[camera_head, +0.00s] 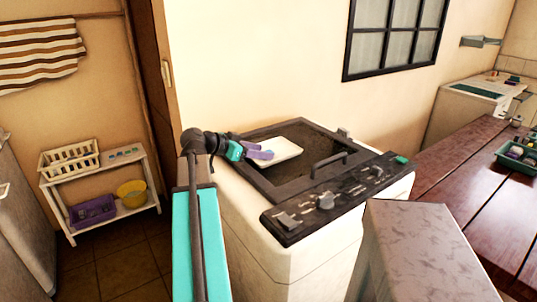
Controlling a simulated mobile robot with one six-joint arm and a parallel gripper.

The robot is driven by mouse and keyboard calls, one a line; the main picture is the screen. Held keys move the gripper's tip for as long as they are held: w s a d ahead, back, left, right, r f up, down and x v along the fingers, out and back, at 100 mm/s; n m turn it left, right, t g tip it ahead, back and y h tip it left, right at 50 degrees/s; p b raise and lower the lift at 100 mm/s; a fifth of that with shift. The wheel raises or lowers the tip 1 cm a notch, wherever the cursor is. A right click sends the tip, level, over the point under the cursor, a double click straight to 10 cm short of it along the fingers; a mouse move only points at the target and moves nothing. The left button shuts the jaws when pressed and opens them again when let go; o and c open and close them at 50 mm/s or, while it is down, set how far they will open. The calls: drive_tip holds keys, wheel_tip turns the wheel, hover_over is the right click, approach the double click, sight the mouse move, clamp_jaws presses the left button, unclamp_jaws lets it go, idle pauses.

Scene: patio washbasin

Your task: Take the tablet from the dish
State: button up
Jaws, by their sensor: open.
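A white shallow dish (284,148) lies on the top of the washing machine, toward its back left. My gripper (264,153), teal with purple fingers, reaches in from the left, with its fingertips over the dish's left part. The fingers look open. I cannot make out the tablet; the fingers cover part of the dish, and the picture is too small to tell whether anything is between them. I cannot tell whether the fingers touch the dish.
The washing machine (250,222) has a raised control panel (335,200) in front and a green item (401,159) at its right corner. A grey block (420,250) stands close in front. A wooden table (470,185) holds a green tray (508,158). A white shelf (128,168) stands left.

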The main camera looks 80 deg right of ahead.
drive_tip(key=shift+x, duration=1.1)
drive_tip(key=c, duration=1.1)
drive_tip(key=shift+r, duration=0.1)
drive_tip(key=shift+r+b, duration=0.4)
drive_tip(key=shift+r, duration=1.4)
drive_tip(key=shift+a+f, duration=0.1)
drive_tip(key=shift+a, duration=0.4)
drive_tip(key=a+b, duration=0.1)
drive_tip(key=a, duration=0.3)
drive_tip(key=a+b, duration=0.1)
drive_tip(key=a, duration=0.3)
drive_tip(key=a+b, duration=0.2)
drive_tip(key=a, duration=0.2)
drive_tip(key=shift+w+a+r, duration=0.25)
drive_tip(key=shift+w+r, duration=0.1)
drive_tip(key=shift+w, duration=0.05)
drive_tip(key=a+b, duration=0.1)
drive_tip(key=b, duration=0.1)
drive_tip(key=a+b, duration=0.1)
drive_tip(key=b, duration=0.1)
drive_tip(key=shift+w+a+r, duration=0.1)
drive_tip(key=shift+a+r, duration=0.05)
drive_tip(key=shift+r, duration=0.2)
